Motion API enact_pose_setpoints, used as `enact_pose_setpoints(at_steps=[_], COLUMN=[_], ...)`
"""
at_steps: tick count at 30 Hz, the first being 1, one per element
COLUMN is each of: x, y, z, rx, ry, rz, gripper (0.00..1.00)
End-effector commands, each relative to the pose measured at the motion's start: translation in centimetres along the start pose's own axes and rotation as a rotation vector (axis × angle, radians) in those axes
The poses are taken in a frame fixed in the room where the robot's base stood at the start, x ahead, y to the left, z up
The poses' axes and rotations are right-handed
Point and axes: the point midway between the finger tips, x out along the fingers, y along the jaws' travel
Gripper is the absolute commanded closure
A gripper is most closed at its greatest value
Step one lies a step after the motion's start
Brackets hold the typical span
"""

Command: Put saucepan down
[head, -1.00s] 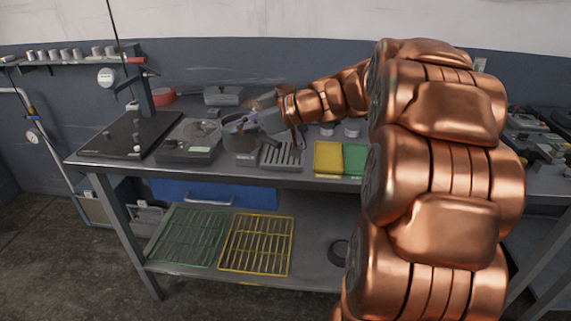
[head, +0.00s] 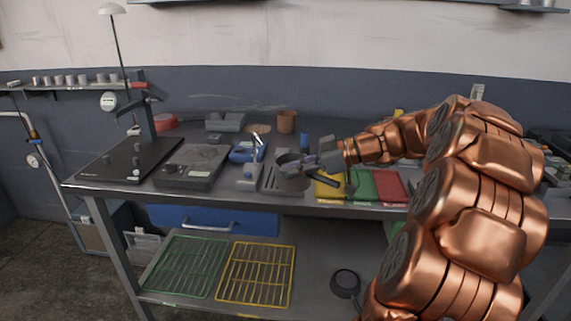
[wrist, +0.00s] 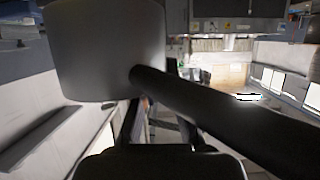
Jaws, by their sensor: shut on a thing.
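The saucepan (head: 290,167) is a dark pot at the middle of the bench in the head view. It appears over or just beside the slotted grey rack, left of the yellow board. Whether it touches anything beneath is unclear. In the wrist view its grey side (wrist: 105,50) fills the upper left, and its black handle (wrist: 225,115) runs to the lower right. My gripper (head: 318,165) is at the right of the pot, shut on the saucepan at its handle. Its fingers show partly in the wrist view (wrist: 160,130), below the handle.
The slotted rack (head: 270,183) is left of yellow (head: 328,190), green (head: 367,190) and red (head: 389,188) boards. A blue device (head: 247,152), a burner unit (head: 190,167) and a black hob (head: 125,160) stand further left. A small pan (head: 345,281) lies on the lower shelf.

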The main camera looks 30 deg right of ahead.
Motion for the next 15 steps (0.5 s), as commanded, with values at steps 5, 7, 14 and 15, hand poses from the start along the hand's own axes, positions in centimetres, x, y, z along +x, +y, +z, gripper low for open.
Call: enact_pose_setpoints(at_steps=[5,7,14,15], x=[0.7,0.9,1.9,2.1], y=[2.6,3.6,6.7,7.2], z=[-0.2,-0.2,-0.3,-0.4], rx=[-0.001,0.000,-0.002,-0.003], ry=[0.000,0.000,0.000,0.000], rz=[0.001,0.001,0.000,-0.001], gripper=[1.00,1.00,1.00,1.00])
